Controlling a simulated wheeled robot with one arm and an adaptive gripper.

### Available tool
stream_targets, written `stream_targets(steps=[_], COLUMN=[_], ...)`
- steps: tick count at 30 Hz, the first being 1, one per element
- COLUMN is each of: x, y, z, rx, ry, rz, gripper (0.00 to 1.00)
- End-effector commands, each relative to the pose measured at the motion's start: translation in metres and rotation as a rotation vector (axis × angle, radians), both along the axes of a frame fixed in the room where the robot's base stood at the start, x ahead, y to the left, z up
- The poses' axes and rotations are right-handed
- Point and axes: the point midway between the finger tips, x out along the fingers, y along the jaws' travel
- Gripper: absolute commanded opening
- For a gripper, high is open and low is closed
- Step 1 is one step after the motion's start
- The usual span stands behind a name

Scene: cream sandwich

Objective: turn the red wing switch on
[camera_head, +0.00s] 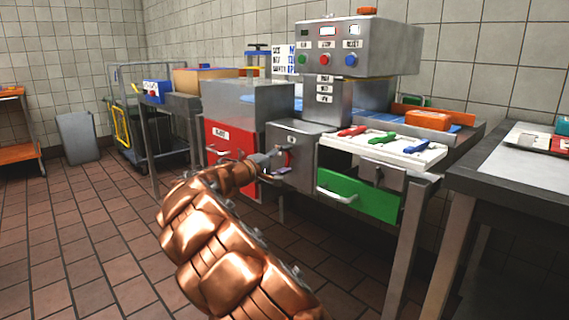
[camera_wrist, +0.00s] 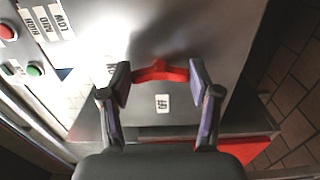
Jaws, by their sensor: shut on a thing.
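The red wing switch (camera_wrist: 160,71) is on the grey metal panel in the wrist view, its wings lying roughly across the picture. My gripper (camera_wrist: 160,80) is shut on it, one purple-padded finger at each end of the wings. A small white label reading OFF (camera_wrist: 163,103) is below the switch's middle. Another label (camera_wrist: 111,70) is partly hidden by the left finger. In the head view, my gripper (camera_head: 279,162) is at the front of the grey switch box (camera_head: 310,160), and the switch (camera_head: 287,158) is mostly hidden behind the fingers.
A red drawer (camera_head: 230,145) is left of the switch box and a green drawer (camera_head: 358,196) is to its right. A white tray (camera_head: 425,157) with coloured levers is above the green drawer. A button console (camera_head: 345,47) stands above.

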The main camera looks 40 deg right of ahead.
Motion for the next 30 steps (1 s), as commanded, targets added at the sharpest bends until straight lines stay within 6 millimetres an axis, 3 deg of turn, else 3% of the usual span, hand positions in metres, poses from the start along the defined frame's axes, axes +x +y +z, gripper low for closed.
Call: stream_targets(steps=[10,11,17,30], x=[-0.0013,-0.0013,-0.0007,0.0005], y=[-0.0008,-0.0008,-0.0004,0.0063], z=[-0.0017,-0.0017,-0.001,0.0001], rx=[0.003,0.003,0.002,0.0], ry=[-0.003,-0.003,-0.003,-0.002], rz=[-0.004,-0.004,-0.003,0.0], gripper=[0.28,0.65,0.86,0.88])
